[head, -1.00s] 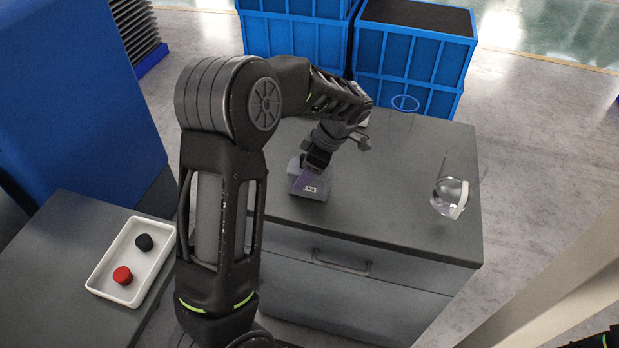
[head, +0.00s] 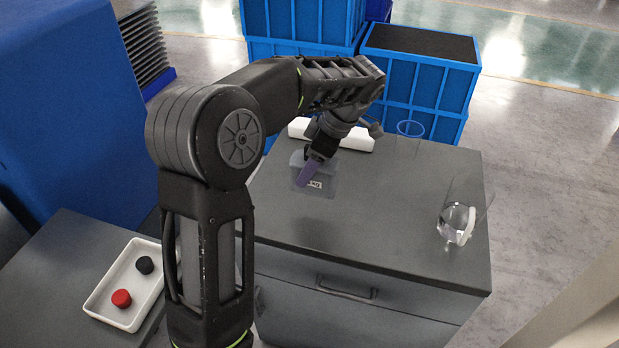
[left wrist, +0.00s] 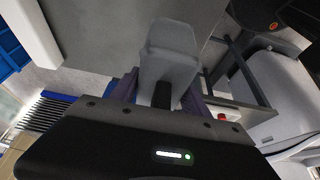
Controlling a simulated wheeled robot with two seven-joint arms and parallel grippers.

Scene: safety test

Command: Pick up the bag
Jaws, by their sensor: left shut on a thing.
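The bag (head: 326,186) is a small grey, see-through pouch with a printed label, over the grey cabinet top in the head view. My left gripper (head: 317,162) reaches down from behind and is shut on the bag's upper part. The bag hangs upright below the fingers and looks raised off the cabinet top, though the gap is hard to judge. In the left wrist view, the pale grey bag (left wrist: 170,48) sticks out between the purple-tinted fingers, which are partly hidden by the gripper body. My right gripper is not in view.
A clear glass vessel (head: 457,222) stands at the right of the cabinet top (head: 400,200). A long white box (head: 352,139) lies at the back. A white tray (head: 97,307) with red and black caps is at lower left. Blue crates (head: 425,85) stand behind.

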